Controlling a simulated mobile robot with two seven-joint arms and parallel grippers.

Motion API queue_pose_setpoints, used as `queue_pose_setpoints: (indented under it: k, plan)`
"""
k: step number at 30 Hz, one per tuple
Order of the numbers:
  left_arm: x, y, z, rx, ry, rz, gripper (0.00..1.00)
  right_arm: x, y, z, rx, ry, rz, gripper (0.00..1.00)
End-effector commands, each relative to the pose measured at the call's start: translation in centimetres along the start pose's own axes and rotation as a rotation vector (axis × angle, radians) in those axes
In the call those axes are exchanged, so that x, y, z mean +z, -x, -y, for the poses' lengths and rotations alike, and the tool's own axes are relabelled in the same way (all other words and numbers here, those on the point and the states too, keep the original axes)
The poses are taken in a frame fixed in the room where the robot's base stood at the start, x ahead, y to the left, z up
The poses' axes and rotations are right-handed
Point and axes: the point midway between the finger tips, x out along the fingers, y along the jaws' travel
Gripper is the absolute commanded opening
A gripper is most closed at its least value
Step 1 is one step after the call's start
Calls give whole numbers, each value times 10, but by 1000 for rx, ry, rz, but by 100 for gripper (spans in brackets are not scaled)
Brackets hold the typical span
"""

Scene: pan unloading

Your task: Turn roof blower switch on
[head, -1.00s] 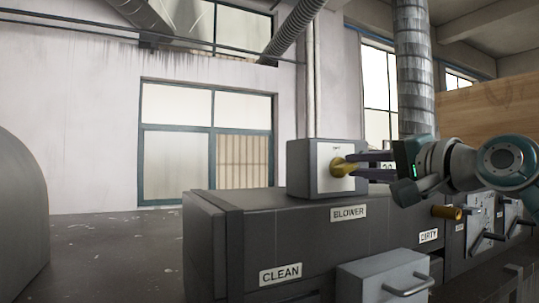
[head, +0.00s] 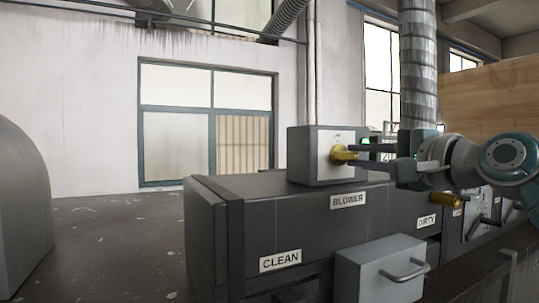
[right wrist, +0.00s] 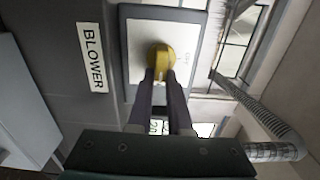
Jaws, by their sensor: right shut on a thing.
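The roof blower switch is a yellow knob (head: 340,154) on the white front plate (head: 323,150) of a grey box (head: 301,158). The box stands on the dark machine, above the BLOWER label (head: 348,200). My right gripper (head: 354,154) reaches in from the right with its dark fingers shut on the knob. In the right wrist view the yellow knob (right wrist: 160,57) sits at the tips of both fingers, which partly cover it. Small marks above the knob are too small to read. My left gripper is not in view.
The dark machine (head: 308,215) runs across below the box, with CLEAN (head: 280,260) and DIRTY (head: 427,221) labels. A grey drawer (head: 375,268) with a handle juts out in front. A metal duct (head: 418,60) rises behind.

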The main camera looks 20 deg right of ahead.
Motion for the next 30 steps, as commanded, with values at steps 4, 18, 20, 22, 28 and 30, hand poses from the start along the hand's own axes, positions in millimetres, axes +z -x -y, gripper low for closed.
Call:
queue_pose_setpoints:
  k: [4, 18, 20, 22, 28, 30]
  plan:
    - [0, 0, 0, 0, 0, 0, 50, 0, 0, -2, 4, -2, 1, 25]
    - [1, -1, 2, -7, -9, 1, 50, 0, 1, -1, 1, 1, 0, 48]
    - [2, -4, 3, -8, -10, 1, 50, 0, 4, -2, -1, 2, 1, 48]
    - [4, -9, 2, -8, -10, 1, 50, 0, 10, -3, -1, 2, 1, 48]
    - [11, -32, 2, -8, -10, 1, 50, 0, 43, -7, -1, 5, -1, 48]
    - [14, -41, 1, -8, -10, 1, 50, 0, 56, -7, -1, 6, -1, 48]
